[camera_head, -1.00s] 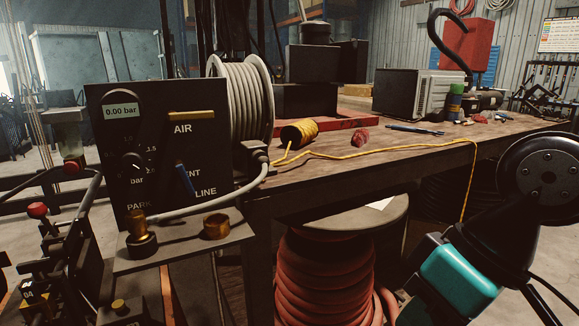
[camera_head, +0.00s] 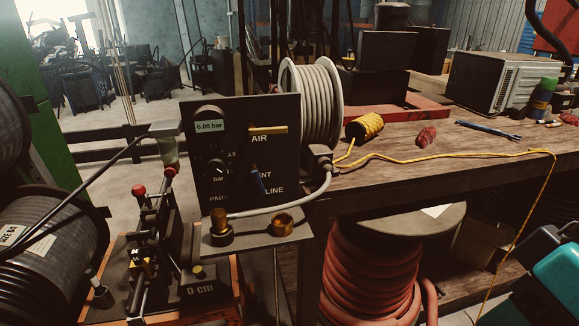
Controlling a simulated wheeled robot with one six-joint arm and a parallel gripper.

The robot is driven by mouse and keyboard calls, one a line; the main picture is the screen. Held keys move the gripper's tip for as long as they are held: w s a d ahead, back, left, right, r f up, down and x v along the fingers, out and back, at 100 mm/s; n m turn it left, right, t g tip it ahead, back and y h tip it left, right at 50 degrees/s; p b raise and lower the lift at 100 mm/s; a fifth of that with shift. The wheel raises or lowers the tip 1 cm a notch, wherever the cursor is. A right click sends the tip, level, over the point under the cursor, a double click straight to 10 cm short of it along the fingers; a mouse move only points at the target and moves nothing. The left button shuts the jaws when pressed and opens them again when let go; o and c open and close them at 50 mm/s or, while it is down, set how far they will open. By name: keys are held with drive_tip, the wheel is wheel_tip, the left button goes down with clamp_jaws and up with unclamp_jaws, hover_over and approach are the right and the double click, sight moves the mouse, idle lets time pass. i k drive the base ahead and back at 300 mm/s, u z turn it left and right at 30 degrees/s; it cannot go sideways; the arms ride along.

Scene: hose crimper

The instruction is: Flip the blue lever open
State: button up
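The blue lever (camera_head: 258,181) is on the front of a black air panel (camera_head: 233,150), left of the middle in the head view. It slants from upper left to lower right beside partly covered white lettering. Above it a yellow bar (camera_head: 268,130) lies level next to the word AIR. The panel's display reads 0.00 bar. My arm shows only as a teal and black part at the lower right edge, well apart from the panel. My gripper is not in view.
A workbench (camera_head: 400,150) holds a white hose reel (camera_head: 312,100), yellow cord (camera_head: 366,127) and tools. Below it stands a red hose coil (camera_head: 370,275). A black hose reel (camera_head: 45,255) is at the left.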

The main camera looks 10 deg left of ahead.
sight(255, 171)
drive_tip(key=z, duration=1.15)
drive_tip(key=k, duration=1.3)
drive_tip(key=u, duration=1.55)
drive_tip(key=i, duration=0.45)
drive_tip(key=z, duration=0.1)
